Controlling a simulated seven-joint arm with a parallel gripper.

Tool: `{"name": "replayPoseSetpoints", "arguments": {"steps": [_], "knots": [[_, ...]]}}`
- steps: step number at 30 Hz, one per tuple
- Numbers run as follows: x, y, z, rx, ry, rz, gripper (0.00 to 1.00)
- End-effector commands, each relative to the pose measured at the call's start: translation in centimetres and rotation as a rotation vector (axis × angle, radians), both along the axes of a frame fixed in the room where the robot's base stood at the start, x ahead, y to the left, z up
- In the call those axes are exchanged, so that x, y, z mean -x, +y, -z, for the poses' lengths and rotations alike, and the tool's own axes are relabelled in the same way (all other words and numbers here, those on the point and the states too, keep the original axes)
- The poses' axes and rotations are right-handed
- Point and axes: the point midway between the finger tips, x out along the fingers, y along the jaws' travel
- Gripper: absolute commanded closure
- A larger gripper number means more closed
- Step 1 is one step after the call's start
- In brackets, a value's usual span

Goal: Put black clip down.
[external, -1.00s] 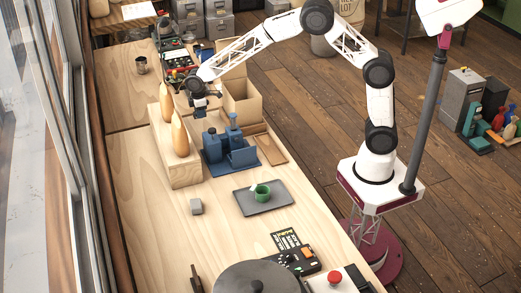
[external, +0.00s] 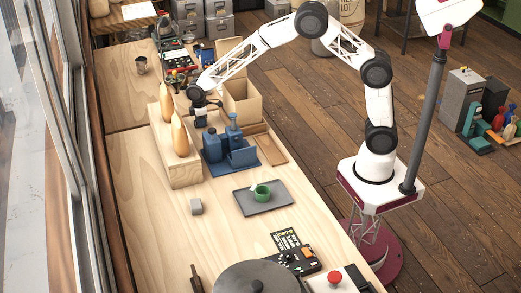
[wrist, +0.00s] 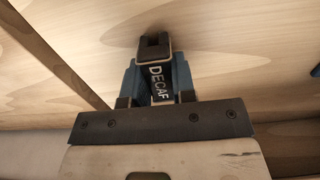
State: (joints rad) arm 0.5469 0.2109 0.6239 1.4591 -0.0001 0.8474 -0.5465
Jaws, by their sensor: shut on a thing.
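The black clip (wrist: 160,84), with a white DECAF label, sits between the blue fingers of my gripper (wrist: 156,62) in the wrist view. The fingers are shut on it from both sides. Its dark end points away from the gripper, over pale wood. In the external view my gripper (external: 200,112) is low over the table, behind the blue caddy and beside the far end of the wooden block. The clip is too small there to make out clearly, and I cannot tell whether it touches the table.
The wooden block (external: 185,175) carries two tan bottle-like shapes. A blue caddy (external: 242,158) stands in front of my gripper and an open cardboard box (external: 242,108) to its right. A grey tray (external: 280,203) holds a green cup (external: 262,192). The left tabletop (external: 140,190) is clear.

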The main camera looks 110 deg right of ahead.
Motion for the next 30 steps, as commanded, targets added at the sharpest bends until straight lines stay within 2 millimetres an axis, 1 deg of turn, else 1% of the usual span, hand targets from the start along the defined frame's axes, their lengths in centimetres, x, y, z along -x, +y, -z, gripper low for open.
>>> {"name": "replayPoseSetpoints", "arguments": {"steps": [9, 10, 14, 15, 25, 30], "knots": [[0.0, 0.0, 0.3, 0.0, 0.001, 0.0, 1.0], [0.0, 0.0, 0.3, 0.0, 0.0, 0.0, 0.72], [0.0, 0.0, 0.3, 0.0, 0.0, 0.0, 0.53], [0.0, 0.0, 0.2, 0.0, 0.0, 0.0, 0.5], [0.0, 0.0, 0.1, 0.0, 0.0, 0.0, 0.5], [0.0, 0.0, -0.7, 0.0, 0.0, 0.0, 0.5]]}}
